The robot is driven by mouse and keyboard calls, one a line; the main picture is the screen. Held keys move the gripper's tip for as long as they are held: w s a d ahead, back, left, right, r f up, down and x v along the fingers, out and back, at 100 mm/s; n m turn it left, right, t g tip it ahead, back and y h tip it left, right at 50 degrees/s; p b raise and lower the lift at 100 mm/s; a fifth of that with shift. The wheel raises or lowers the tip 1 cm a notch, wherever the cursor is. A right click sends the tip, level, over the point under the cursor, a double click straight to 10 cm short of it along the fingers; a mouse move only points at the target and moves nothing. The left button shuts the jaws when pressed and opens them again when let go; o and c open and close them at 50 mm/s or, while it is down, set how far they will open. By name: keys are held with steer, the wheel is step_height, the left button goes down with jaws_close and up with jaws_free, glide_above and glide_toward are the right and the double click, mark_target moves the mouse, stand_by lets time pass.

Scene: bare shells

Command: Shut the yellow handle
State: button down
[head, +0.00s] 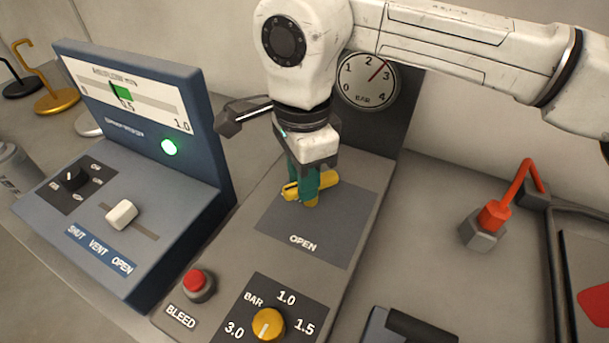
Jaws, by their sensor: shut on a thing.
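The yellow handle (326,184) is on the grey panel in the middle of the head view, above the printed word OPEN. It lies roughly level across the picture. My gripper (306,190) comes down onto it from above, with its teal fingers shut on the handle. The fingers hide part of the handle and its pivot.
A blue console (130,180) with a lit green lamp stands left. The grey panel carries a red bleed button (194,281), a yellow knob (268,323) and a gauge (368,80). A red lever (496,214) is right. Bare surface lies between panel and lever.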

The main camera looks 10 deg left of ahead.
steer(key=m, duration=0.5)
steer(key=shift+w+a+m, duration=0.1)
steer(key=shift+w+m, duration=0.2)
steer(key=shift+w, duration=0.1)
steer(key=shift+w+m, duration=0.2)
steer(key=shift+m, duration=2)
steer(key=c, duration=1)
jaws_free()
steer(key=shift+o, duration=0.2)
step_height(320, 180, up, 11)
steer(key=shift+f, duration=0.1)
